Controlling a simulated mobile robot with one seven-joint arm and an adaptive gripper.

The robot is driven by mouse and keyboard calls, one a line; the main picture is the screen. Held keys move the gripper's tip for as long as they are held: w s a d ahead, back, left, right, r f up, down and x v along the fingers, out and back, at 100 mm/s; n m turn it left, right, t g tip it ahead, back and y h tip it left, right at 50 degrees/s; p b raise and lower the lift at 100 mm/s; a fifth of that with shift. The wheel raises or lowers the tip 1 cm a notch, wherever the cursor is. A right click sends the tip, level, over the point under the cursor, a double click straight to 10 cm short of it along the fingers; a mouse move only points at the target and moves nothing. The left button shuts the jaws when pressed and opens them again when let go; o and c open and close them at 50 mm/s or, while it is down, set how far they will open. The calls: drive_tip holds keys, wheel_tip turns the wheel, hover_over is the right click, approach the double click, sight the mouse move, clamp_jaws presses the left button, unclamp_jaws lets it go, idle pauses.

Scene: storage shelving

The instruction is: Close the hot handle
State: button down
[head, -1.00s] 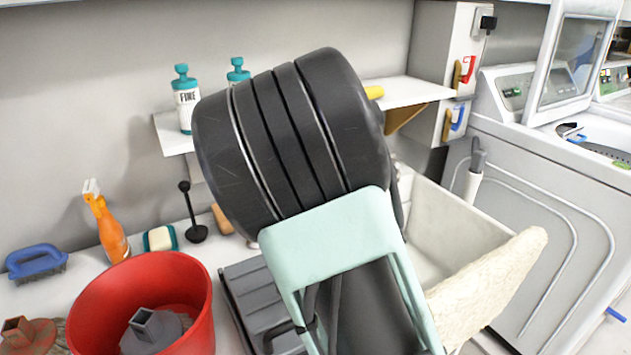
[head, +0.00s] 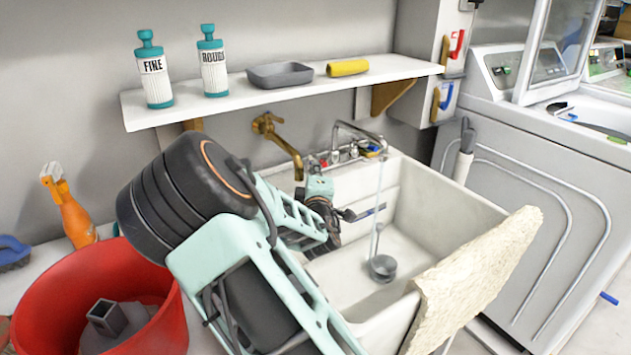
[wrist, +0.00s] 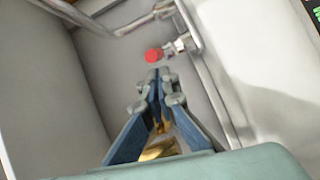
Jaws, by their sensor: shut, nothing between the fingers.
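The hot handle (wrist: 153,55) has a round red end on a chrome stem, in the wrist view. It lies just ahead of my closed fingertips, and I cannot tell if they touch it. My gripper (wrist: 158,76) is shut and empty. In the head view, my gripper (head: 348,213) is low at the back left of the sink, below the chrome faucet (head: 350,140). Red and blue parts show at the faucet's base, but are too small to tell apart clearly. A thin water stream (head: 378,215) falls from the spout toward the drain.
The white sink (head: 455,205) has a rough pale slab (head: 470,280) at its front right. A brass tap (head: 280,140) sticks out of the wall. Above is a shelf (head: 225,105) with bottles, a grey tray and a yellow roll. A red bucket (head: 60,290) stands left.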

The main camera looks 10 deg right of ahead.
drive_tip(key=shift+w+d, duration=0.15)
drive_tip(key=shift+w, duration=0.9)
drive_tip(key=shift+d, duration=0.15)
drive_tip(key=d+b, duration=0.1)
drive_tip(key=d, duration=0.2)
